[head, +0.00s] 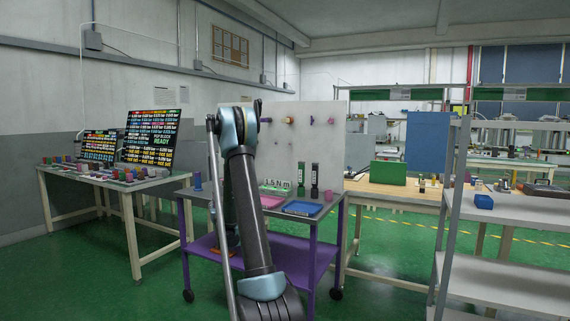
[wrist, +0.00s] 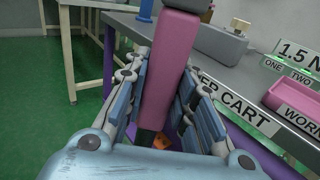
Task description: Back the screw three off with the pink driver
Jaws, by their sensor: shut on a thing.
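The pink driver (wrist: 168,75) stands between my gripper's (wrist: 165,80) fingers in the wrist view. The fingers are shut on its thick pink body, and its dark upper part rises out of the top of the picture. It is held in front of the grey cart top's edge. In the head view my arm hides the gripper and the driver. Small labels ONE (wrist: 272,64) and TWO (wrist: 300,76) show at the right of the wrist view. I cannot make out screw three in either view.
The purple cart (head: 318,256) carries a pink tray (head: 270,202), a blue tray (head: 303,208), a 1.5 Nm sign (head: 277,183) and upright dark tools (head: 314,180). A pale panel (head: 300,150) stands behind. A table with screens (head: 92,183) is left, a grey shelf (head: 515,250) right.

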